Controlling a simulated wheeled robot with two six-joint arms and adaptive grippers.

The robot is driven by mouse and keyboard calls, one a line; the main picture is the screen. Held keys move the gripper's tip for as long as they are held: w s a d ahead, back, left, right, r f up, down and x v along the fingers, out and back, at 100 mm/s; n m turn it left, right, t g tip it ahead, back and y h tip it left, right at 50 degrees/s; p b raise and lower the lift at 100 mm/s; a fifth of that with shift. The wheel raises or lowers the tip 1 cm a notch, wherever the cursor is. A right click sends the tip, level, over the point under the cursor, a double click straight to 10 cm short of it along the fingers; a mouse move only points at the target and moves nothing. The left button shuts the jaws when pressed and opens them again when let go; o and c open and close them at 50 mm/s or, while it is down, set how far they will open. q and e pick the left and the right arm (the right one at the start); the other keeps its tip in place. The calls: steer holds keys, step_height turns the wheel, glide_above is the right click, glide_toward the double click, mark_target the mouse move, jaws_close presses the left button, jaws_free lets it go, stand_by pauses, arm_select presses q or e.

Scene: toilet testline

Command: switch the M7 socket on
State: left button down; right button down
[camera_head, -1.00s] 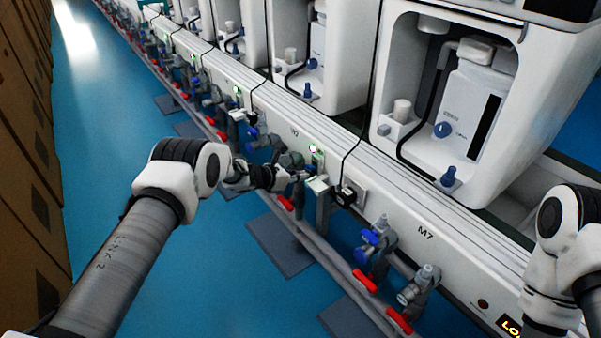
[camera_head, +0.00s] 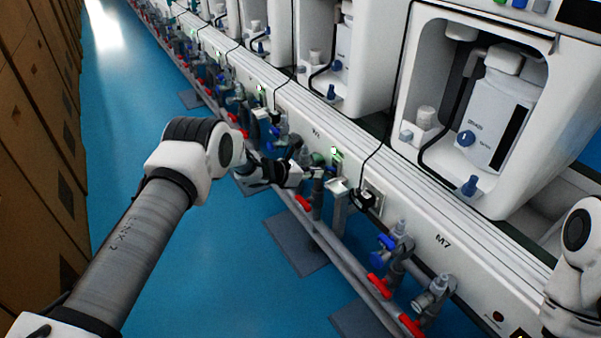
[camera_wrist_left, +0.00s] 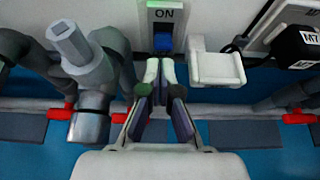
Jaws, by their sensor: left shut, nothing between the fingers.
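The switch box with an "ON" label (camera_wrist_left: 164,13) and a blue switch (camera_wrist_left: 163,42) is at the top middle of the left wrist view. In the head view the switch box (camera_head: 337,156) shows a green light. My left gripper (camera_head: 322,172) is shut and empty. In the left wrist view its fingertips (camera_wrist_left: 160,68) are just below the blue switch; I cannot tell whether they touch it. A black plug marked M7 (camera_wrist_left: 308,38) is to the right. My right gripper is out of view.
A white box (camera_wrist_left: 217,68) juts out right of my fingertips. Grey pipe fittings (camera_wrist_left: 85,55) stand close on the left. Valves with red handles (camera_head: 379,287) line the pipe below the rail. Blue floor (camera_head: 130,120) is open on the left.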

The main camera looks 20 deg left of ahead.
arm_select(q)
steer(key=v, duration=0.9)
steer(key=shift+s+a+r, duration=0.2)
steer(key=shift+s+r, duration=0.05)
steer(key=shift+s, duration=0.05)
steer(key=shift+f, duration=0.1)
